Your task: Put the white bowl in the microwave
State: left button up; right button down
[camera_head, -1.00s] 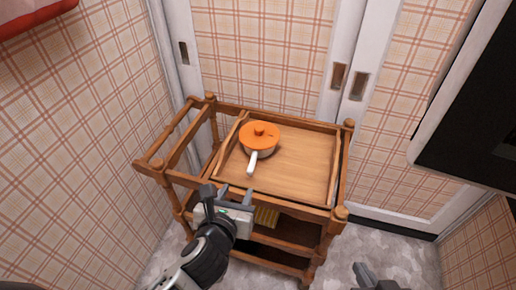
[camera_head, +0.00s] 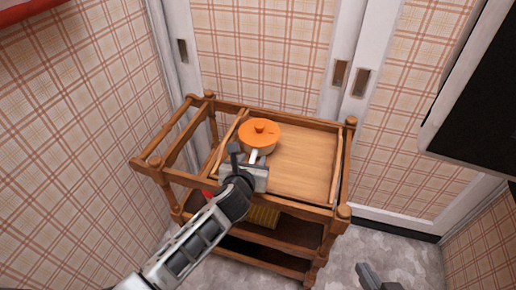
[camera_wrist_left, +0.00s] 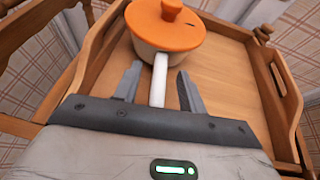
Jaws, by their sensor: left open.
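A small white pot with an orange lid (camera_head: 260,134) and a white handle stands on the wooden tray top of a cart; it also shows in the left wrist view (camera_wrist_left: 166,25). I see no plain white bowl and nothing clearly a microwave. My left gripper (camera_head: 250,160) is over the cart's near side by the handle. In the left wrist view my left gripper (camera_wrist_left: 159,86) is open, with the white handle (camera_wrist_left: 159,78) between its fingers, not visibly gripped. My right gripper (camera_head: 372,274) shows only partly at the bottom edge.
The wooden cart (camera_head: 343,212) has raised rails and lower shelves, with a yellow item (camera_head: 264,216) below. Its tray top is clear right of the pot. A black-fronted thing with a pale edge (camera_head: 475,115) juts in at right. Plaid walls and doors stand close behind.

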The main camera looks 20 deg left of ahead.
pick_arm(q)
jog(key=shift+w, duration=0.15)
grip_shut()
jog(key=shift+r, duration=0.2)
